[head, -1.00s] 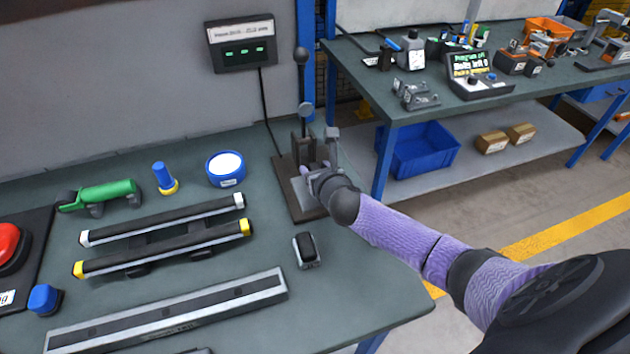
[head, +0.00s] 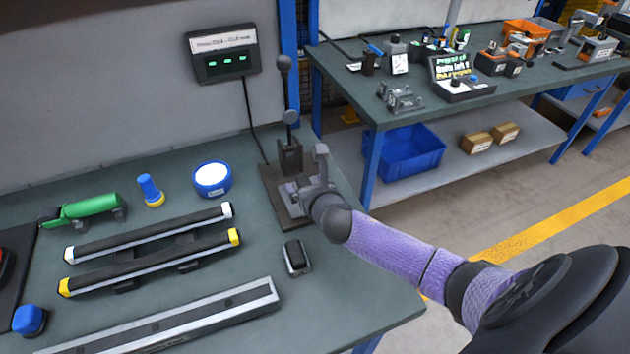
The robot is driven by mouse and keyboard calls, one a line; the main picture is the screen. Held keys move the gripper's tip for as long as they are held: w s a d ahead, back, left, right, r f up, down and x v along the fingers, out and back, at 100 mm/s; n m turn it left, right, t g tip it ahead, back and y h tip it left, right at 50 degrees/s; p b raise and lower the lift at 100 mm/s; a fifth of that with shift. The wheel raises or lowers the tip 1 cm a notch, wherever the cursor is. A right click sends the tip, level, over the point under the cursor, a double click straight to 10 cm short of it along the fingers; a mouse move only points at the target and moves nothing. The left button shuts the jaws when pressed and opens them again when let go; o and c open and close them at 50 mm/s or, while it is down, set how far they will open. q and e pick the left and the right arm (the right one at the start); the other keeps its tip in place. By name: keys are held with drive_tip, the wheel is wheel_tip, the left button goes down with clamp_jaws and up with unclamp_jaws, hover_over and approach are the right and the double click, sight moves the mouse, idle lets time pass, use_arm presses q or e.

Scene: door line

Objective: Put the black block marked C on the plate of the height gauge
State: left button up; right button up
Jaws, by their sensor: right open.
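A dark stand with an upright rod and round knobs, which looks like the height gauge (head: 285,158), stands near the back right of the bench. Its flat base plate (head: 268,185) lies on the bench. My right gripper (head: 306,184) is open at the right side of this plate, its fingers covering part of it. I cannot make out a block between the fingers. A small black block with a grey rim (head: 297,257) lies on the bench in front of the stand. No letter on it can be read. My left gripper is out of view.
A display box (head: 222,54) with green lights hangs on the wall behind. A blue tub (head: 212,179), a green-handled tool (head: 90,207), two bars (head: 150,233) and a long rail (head: 180,320) lie to the left. A second bench (head: 440,110) stands at the back right.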

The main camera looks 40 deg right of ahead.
drive_tip(key=p+v, duration=0.3)
drive_tip(key=v, duration=0.7)
